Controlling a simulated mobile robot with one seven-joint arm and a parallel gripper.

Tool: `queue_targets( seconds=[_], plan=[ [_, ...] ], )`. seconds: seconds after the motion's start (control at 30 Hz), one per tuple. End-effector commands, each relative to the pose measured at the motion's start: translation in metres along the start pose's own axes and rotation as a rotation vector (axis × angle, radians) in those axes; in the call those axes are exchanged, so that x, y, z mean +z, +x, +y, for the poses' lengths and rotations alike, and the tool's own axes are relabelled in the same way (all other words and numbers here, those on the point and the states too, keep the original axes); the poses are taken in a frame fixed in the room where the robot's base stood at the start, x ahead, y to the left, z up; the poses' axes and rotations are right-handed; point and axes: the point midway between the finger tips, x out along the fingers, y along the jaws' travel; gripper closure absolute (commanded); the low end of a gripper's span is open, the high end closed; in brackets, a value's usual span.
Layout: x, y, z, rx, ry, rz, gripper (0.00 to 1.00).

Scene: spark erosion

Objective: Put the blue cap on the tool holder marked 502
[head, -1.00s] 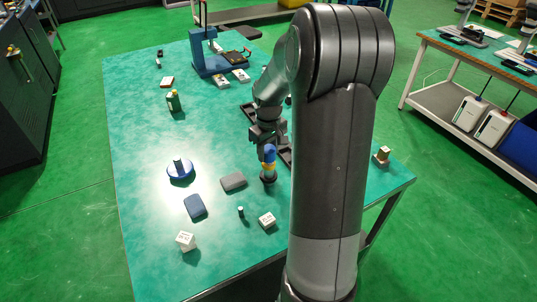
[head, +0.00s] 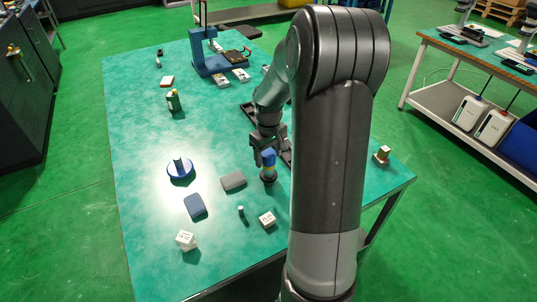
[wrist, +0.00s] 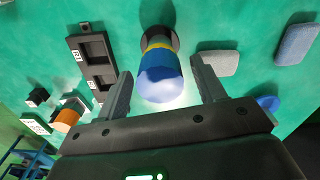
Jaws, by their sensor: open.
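The blue cap (head: 268,157) sits upright over a yellow-banded tool holder with a dark round base (head: 268,178), near the right part of the green table. In the wrist view the cap (wrist: 160,82) is between my fingers, with the yellow band (wrist: 158,43) and dark base (wrist: 170,36) beyond it. My gripper (wrist: 161,72) is open, one finger on each side of the cap, with gaps visible at both sides. In the head view my gripper (head: 266,144) is at the cap, partly hidden by my arm. No 502 marking is readable.
A grey pad (head: 233,181), a blue pad (head: 195,206), a white cube (head: 186,241), a white block (head: 267,219) and a small dark cylinder (head: 241,211) lie nearby. A blue ring stand (head: 180,171) is to the left. Dark trays (wrist: 92,58) lie beside my gripper.

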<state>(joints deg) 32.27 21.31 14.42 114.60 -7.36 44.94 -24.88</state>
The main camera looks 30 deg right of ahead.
Motion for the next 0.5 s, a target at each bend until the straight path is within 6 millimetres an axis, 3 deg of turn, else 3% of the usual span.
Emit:
queue_targets(
  seconds=[0.17,0.5],
  plan=[
    [-0.001,-0.018,0.001,0.003,0.0,0.004,0.37],
    [-0.001,-0.09,0.0,0.003,-0.001,0.004,0.37]
  ],
)
